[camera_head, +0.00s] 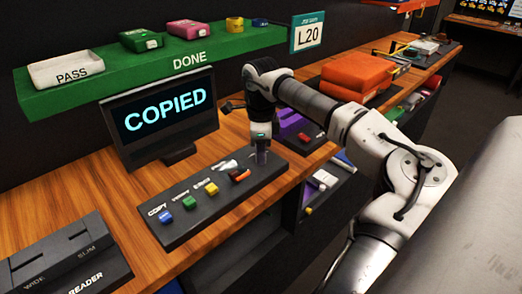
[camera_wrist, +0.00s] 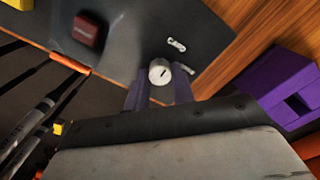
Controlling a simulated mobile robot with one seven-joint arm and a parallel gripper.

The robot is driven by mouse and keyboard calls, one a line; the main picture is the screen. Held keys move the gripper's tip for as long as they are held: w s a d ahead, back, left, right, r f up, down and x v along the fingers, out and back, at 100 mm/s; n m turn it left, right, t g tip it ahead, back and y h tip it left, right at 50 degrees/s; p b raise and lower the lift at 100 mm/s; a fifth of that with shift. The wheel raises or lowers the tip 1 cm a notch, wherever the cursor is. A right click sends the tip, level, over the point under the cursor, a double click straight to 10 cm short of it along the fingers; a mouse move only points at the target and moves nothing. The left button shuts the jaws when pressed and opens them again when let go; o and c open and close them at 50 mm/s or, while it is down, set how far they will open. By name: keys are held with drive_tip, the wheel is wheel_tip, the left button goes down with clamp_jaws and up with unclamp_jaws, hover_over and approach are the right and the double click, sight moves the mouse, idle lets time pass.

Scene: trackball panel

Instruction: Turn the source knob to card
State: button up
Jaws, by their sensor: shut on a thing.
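The source knob is a small round white knob (camera_wrist: 160,71) with a dark pointer line, seen in the wrist view on the dark panel. My gripper (camera_wrist: 160,88) has a purple finger on each side of it and is shut on the knob. In the head view my gripper (camera_head: 261,153) points down at the right end of the button panel (camera_head: 185,222), and it hides the knob there. Small white labels (camera_wrist: 177,45) sit beside the knob in the wrist view, too blurred to read.
The panel also bears blue (camera_head: 165,216), green (camera_head: 189,202), yellow (camera_head: 211,188) and orange-red (camera_head: 239,175) buttons. The screen (camera_head: 160,118) behind reads COPIED. A reader (camera_head: 65,262) stands at the left. A green DONE shelf (camera_head: 150,66) hangs above. A purple box (camera_wrist: 275,85) is near the panel.

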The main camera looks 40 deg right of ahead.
drive_tip(key=o, duration=1)
wheel_tip(320, 180, up, 14)
drive_tip(key=shift+f+b, duration=0.1)
drive_tip(key=shift+b, duration=0.8)
